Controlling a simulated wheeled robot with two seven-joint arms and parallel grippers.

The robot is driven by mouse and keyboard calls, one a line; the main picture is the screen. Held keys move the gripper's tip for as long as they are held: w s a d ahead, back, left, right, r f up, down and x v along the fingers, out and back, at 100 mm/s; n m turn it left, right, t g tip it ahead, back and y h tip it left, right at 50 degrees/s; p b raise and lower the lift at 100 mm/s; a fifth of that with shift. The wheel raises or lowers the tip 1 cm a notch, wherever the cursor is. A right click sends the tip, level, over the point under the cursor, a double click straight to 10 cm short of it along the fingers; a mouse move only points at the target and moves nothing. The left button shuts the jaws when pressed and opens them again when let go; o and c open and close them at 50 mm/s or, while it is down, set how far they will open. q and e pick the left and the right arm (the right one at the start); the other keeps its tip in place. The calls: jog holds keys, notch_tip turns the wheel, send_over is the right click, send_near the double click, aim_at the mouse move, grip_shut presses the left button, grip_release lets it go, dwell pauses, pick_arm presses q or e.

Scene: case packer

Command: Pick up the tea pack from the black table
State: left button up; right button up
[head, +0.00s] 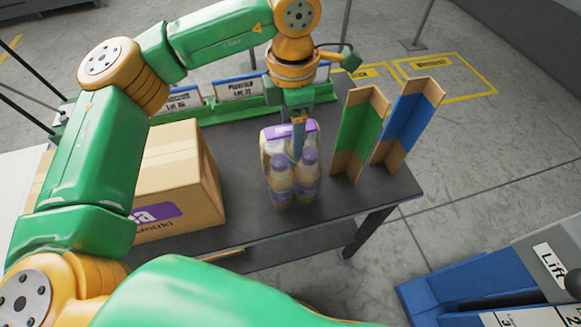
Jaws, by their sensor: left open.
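The tea pack (281,187) stands upright on the black table (255,222), near its right half. It is a group of bottles with purple caps and a purple-and-white top band. My left gripper (298,138) points straight down over the pack, with its fingers reaching to the pack's upper part. The fingers are open and overlap the bottles in the picture. I cannot tell whether they touch the pack. The arm and fingers hide part of its back and top. My right gripper does not show.
A cardboard box (180,185) stands left of the pack. A green divider (356,130) and a blue divider (404,125) stand close on its right. Labelled green racks (235,108) line the back. A blue lift (460,285) stands at the lower right.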

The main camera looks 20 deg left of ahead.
pick_arm(q)
grip_shut()
dwell(1.4)
